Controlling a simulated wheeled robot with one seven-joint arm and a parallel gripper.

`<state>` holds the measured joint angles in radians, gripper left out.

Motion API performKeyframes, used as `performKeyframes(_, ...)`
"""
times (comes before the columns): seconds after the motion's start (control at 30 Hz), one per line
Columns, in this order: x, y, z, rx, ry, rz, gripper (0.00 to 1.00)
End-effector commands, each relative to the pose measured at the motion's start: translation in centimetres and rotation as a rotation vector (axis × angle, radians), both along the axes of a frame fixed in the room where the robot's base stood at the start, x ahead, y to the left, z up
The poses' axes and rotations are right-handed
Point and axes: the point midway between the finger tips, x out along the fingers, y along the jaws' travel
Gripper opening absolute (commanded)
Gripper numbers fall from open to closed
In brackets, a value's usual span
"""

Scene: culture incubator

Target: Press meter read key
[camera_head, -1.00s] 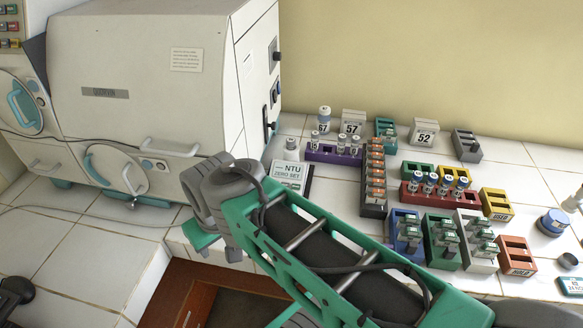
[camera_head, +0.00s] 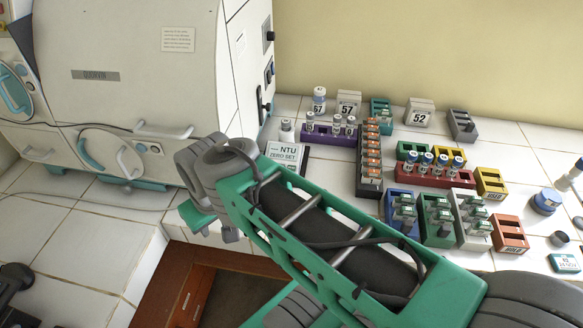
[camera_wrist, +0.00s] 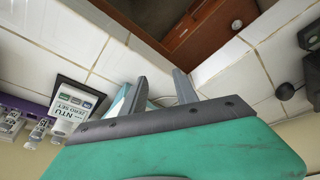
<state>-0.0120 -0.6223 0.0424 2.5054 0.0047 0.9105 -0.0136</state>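The meter (camera_head: 286,155) is a small box with a white face lettered NTU ZERO SET. It stands on the tiled counter beside the incubator, behind my arm in the head view. In the wrist view the meter (camera_wrist: 72,104) is at the left, with a row of small coloured keys (camera_wrist: 74,99) on it. I cannot tell which key is the read key. My gripper (camera_wrist: 160,77) has its two grey fingers apart, with nothing seen between them. It is over the counter's front edge, apart from the meter. In the head view the fingers are mostly hidden by my arm.
The large white incubator (camera_head: 150,60) stands at the left. A purple rack (camera_head: 330,138), an orange-topped rack (camera_head: 369,165) and a red rack (camera_head: 435,178) stand right of the meter. A blue-lidded jar (camera_head: 546,201) is at the far right. Bare tile lies left of my arm.

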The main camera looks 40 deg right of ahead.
Motion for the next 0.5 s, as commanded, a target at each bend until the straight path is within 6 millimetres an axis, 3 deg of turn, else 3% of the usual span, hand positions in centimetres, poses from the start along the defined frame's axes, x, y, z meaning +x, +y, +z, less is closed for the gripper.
performKeyframes(0.4,0.00,0.00,0.00,0.000,0.000,0.000,0.00)
performKeyframes(0.5,0.00,0.00,0.00,0.000,0.000,0.000,0.00)
